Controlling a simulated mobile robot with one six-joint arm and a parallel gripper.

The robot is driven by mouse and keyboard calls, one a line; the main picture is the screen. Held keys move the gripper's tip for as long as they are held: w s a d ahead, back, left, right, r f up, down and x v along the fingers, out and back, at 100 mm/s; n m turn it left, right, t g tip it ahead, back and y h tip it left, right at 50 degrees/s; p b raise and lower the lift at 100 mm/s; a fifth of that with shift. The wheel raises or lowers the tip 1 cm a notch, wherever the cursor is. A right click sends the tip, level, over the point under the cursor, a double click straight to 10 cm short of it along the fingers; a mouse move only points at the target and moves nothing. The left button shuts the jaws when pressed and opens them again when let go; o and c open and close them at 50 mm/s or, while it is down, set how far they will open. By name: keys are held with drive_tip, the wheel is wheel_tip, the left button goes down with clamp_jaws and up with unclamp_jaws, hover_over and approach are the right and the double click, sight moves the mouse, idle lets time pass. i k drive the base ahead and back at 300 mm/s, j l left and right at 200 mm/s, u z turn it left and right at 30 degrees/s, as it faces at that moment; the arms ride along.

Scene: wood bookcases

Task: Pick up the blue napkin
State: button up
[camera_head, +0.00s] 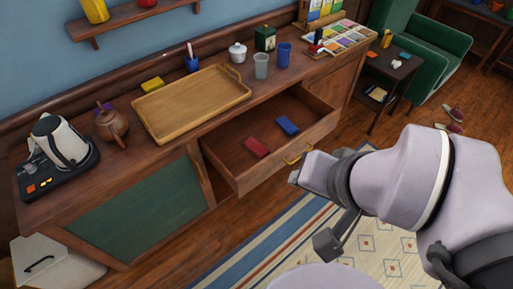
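A small folded blue item (287,125), which looks like the blue napkin, lies flat inside the open drawer (235,182), toward its right side. A similar red folded item (256,147) lies to its left in the same drawer. My gripper (312,172) is at the end of my pale arm, at the drawer's front right near the brass handle (297,154) in the picture. It appears apart from the blue napkin. Its fingertips do not show clearly, so I cannot tell whether it is open or holds anything.
The wooden cabinet top carries a tray (190,103), a kettle (61,143), a brown teapot (111,126), two cups (284,54), a white lidded pot (237,52) and a green box (264,38). A patterned rug (280,235) covers the floor in front. The drawer is otherwise largely empty.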

sight(290, 128)
drive_tip(key=i+l+u, duration=1.2)
drive_tip(key=l, duration=0.4)
drive_tip(key=i, duration=0.05)
